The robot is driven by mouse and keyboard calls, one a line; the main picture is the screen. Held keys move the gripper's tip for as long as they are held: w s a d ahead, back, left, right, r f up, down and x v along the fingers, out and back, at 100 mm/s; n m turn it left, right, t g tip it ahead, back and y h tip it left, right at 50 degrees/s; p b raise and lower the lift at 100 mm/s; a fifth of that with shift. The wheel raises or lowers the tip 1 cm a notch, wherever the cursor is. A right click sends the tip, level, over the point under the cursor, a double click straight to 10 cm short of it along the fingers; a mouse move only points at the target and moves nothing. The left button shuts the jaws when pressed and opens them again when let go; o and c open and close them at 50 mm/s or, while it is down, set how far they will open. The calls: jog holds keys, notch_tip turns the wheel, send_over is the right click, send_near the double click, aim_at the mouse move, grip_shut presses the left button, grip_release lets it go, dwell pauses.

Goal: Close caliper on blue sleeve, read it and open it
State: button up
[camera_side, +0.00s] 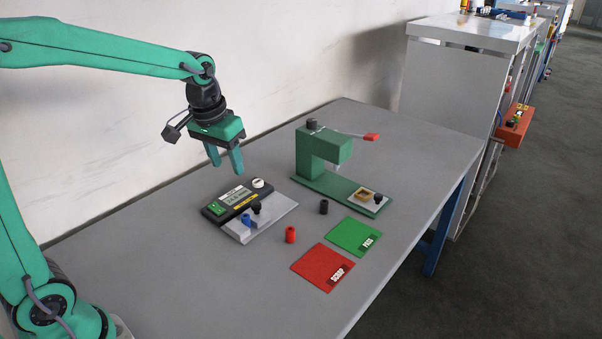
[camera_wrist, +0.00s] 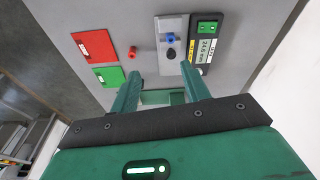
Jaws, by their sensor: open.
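The caliper (camera_side: 237,198) is a dark box with a display, a green button and a white knob, joined to a light grey plate. The blue sleeve (camera_side: 247,220) stands upright on that plate, close to a black knob (camera_side: 256,208); whether they touch is unclear. In the wrist view the blue sleeve (camera_wrist: 171,38) and black knob (camera_wrist: 171,54) lie beyond my fingers. The display (camera_wrist: 206,48) there seems to read 24.6 mm, small and sideways. My gripper (camera_side: 226,168) is open and empty, pointing down above and behind the caliper.
A green press (camera_side: 325,150) with a red-tipped lever stands to the right. A red sleeve (camera_side: 290,235) and a black sleeve (camera_side: 323,207) stand on the table. Red SCRAP (camera_side: 318,270) and green PASS (camera_side: 352,238) mats lie near the front edge. The left table area is clear.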

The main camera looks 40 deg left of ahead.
jog(key=s+d+r+t, duration=0.1)
jog(key=s, duration=0.6)
jog(key=s+d+r+m+t, duration=0.1)
jog(key=s+r+t, duration=0.1)
jog(key=s, duration=0.6)
jog(key=shift+s+d+m, duration=0.15)
jog(key=shift+d+m, duration=0.15)
jog(key=shift+d, duration=0.05)
jog(key=shift+s+d+f, duration=0.1)
jog(key=shift+s+f, duration=0.15)
jog(key=shift+s, duration=0.4)
jog(key=shift+c, duration=0.3)
jog(key=shift+w, duration=0.1)
jog(key=c, duration=0.7)
jog(key=shift+w+r, duration=0.1)
jog(key=shift+w, duration=0.1)
grip_shut()
jog(key=w+a+n, duration=0.1)
jog(key=w+a, duration=0.2)
jog(key=w, duration=1.2)
jog(key=w+a+f+n+g, duration=0.1)
jog(key=w+a+f, duration=0.3)
jog(key=w+f, duration=0.7)
jog(key=shift+w+n, duration=0.4)
jog(key=shift+w, duration=0.8)
